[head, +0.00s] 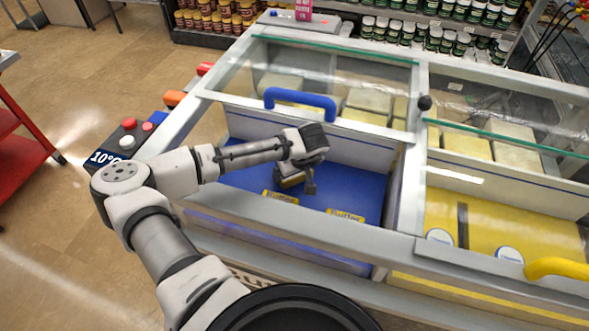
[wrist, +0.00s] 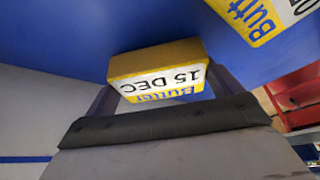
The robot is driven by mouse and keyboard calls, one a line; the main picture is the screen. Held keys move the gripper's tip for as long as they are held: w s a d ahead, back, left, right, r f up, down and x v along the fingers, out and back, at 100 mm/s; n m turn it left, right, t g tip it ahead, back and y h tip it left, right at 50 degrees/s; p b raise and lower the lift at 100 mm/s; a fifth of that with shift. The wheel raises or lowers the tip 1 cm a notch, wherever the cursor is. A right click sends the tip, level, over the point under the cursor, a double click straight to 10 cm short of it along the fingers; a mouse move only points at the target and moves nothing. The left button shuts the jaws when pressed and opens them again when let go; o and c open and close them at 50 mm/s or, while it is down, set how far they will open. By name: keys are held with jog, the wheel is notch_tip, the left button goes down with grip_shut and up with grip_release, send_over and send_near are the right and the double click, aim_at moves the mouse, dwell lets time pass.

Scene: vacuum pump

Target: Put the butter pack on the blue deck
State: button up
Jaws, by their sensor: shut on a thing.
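My gripper (head: 297,183) reaches down through the open left part of a display freezer, over the blue deck (head: 235,178). It is shut on a yellow-and-white butter pack (head: 291,181). In the wrist view the held butter pack (wrist: 158,75) shows a "15 DEC" label, with blue deck behind it. Whether its underside touches the deck cannot be told. Part of another pack (wrist: 254,14) shows at top right in the wrist view.
A blue handle (head: 300,100) sits on the glass lid behind my gripper. A white frame divider (head: 408,185) separates the blue deck from the yellow deck (head: 480,217) at right. The freezer's front rail (head: 330,232) runs before the deck. Bare deck shows left of the packs.

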jog(key=shift+f+b, duration=0.35)
jog(key=shift+f, duration=0.2)
jog(key=o, duration=1)
jog(key=shift+c, duration=0.2)
jog(key=b+v, duration=0.3)
jog(key=v, duration=1.1)
